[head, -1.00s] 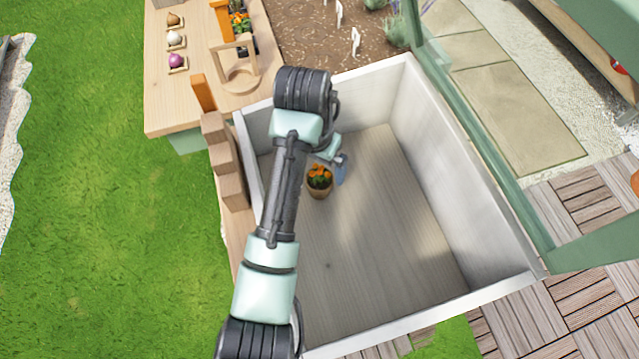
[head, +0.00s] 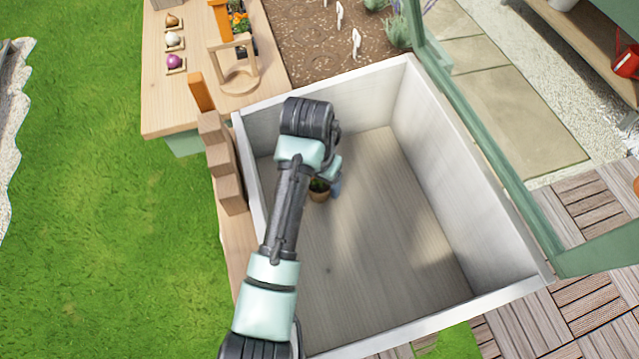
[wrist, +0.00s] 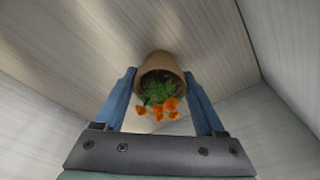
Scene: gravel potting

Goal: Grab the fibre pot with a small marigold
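The fibre pot (head: 319,196) with a small marigold stands on the floor of a deep white-walled wooden box, partly hidden behind my arm in the head view. In the wrist view the brown pot (wrist: 158,64) shows its round rim, green leaves and several orange flowers. My gripper (wrist: 160,76) is open, with one blue finger on each side of the pot. Narrow gaps seem to show between the fingers and the pot; I cannot tell whether either finger touches it. In the head view a blue finger (head: 335,188) shows just right of the pot.
The box's pale walls (head: 440,170) rise around the pot, and its floor is otherwise bare. A wooden table (head: 190,100) at the upper left holds a wooden carrier (head: 238,75), bulbs in small trays and more marigolds. Grass lies to the left.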

